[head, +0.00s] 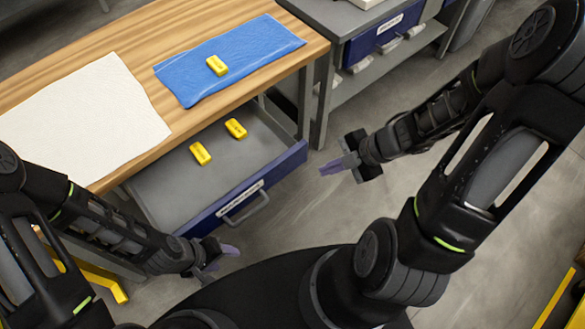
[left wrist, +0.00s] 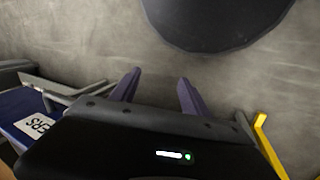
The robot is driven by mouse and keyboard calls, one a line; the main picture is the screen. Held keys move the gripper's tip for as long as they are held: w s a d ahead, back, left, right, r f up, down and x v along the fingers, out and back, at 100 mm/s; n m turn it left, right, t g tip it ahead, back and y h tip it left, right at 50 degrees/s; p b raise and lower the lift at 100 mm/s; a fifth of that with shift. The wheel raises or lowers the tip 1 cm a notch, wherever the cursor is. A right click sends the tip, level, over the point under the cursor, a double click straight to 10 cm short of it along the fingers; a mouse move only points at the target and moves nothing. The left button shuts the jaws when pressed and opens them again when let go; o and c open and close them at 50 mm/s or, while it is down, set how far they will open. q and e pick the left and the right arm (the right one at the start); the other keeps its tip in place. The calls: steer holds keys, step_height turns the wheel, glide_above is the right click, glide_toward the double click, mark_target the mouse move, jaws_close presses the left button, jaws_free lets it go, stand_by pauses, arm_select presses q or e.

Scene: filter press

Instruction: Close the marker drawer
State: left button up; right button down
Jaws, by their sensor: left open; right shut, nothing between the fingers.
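The marker drawer (head: 165,192) is pulled out from under the wooden bench, with two yellow blocks (head: 200,153) (head: 236,128) lying inside. Its blue front (head: 278,172) carries a white label and a grey handle (head: 245,208). My left gripper (head: 222,259) is open, low beside the near left corner of the drawer front, apart from the handle. In the left wrist view the open fingers (left wrist: 158,92) point over bare floor, and part of the blue front (left wrist: 22,108) shows at the left. My right gripper (head: 335,168) is shut and empty, to the right of the drawer front.
On the wooden bench (head: 110,45) lie a white cloth (head: 80,115) and a blue cloth (head: 260,45) with a yellow block (head: 217,65) on it. Another bench with a closed blue drawer (head: 385,35) stands at the back. The floor (head: 290,220) in front of the drawer is clear.

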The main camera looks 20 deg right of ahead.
steer(key=shift+a+f, duration=0.1)
steer(key=shift+f, duration=0.05)
steer(key=b, duration=0.5)
glide_toward(283, 173)
step_height(283, 173, down, 4)
steer(key=a, duration=0.2)
steer(key=shift+w+a+f, duration=0.1)
steer(key=shift+w+a, duration=0.15)
steer(key=shift+w, duration=0.5)
steer(key=shift+w, duration=0.1)
